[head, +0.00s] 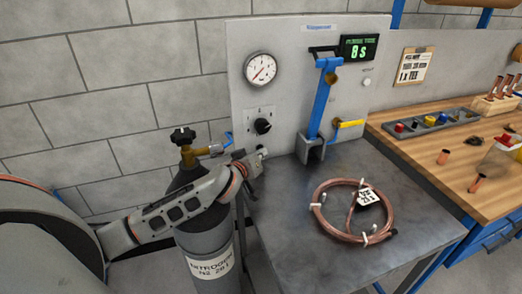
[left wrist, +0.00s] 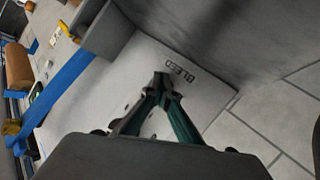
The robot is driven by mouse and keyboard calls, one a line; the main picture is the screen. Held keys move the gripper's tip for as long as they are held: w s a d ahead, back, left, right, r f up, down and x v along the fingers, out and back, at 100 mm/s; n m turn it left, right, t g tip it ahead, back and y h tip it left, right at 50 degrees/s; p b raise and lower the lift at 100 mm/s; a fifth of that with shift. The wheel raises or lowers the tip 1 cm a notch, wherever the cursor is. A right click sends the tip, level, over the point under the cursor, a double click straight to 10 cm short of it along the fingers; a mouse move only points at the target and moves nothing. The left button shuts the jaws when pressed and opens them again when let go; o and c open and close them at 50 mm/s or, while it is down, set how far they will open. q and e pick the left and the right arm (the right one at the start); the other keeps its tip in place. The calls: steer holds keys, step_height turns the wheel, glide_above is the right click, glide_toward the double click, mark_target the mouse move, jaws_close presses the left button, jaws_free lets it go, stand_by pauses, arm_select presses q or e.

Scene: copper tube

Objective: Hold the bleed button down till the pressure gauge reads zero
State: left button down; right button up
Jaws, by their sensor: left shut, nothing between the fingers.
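The pressure gauge (head: 260,68) is a round white dial on the upright grey panel (head: 300,75). Its needle seems to point to the lower left, but the figures are too small to read. In the left wrist view the panel carries the label BLEED (left wrist: 181,70). My left gripper (head: 260,157) is at the panel's lower part, below the black knob (head: 263,126). In the left wrist view its fingers (left wrist: 162,82) are shut and empty, with the tips beside the label. The tips hide the bleed button, so I cannot tell whether it is pressed. My right gripper is not in view.
A nitrogen cylinder (head: 207,240) with a brass regulator stands below my left arm. A copper coil (head: 330,222) lies on the metal table (head: 285,225). A blue upright (head: 322,95), yellow lever (head: 349,124) and timer showing 8 s (head: 359,48) are right of the gauge.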

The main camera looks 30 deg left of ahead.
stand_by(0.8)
arm_select(q)
steer(key=shift+s+d+p, duration=0.6)
steer(key=shift+d+p, duration=0.1)
steer(key=shift+p, duration=0.15)
steer(key=shift+s+d+r+p, duration=0.1)
steer(key=shift+s+d+p, duration=0.9)
steer(key=shift+p, duration=0.15)
steer(key=shift+s+d+p, duration=0.35)
steer(key=shift+s+d, duration=0.35)
steer(key=shift+d, duration=0.15)
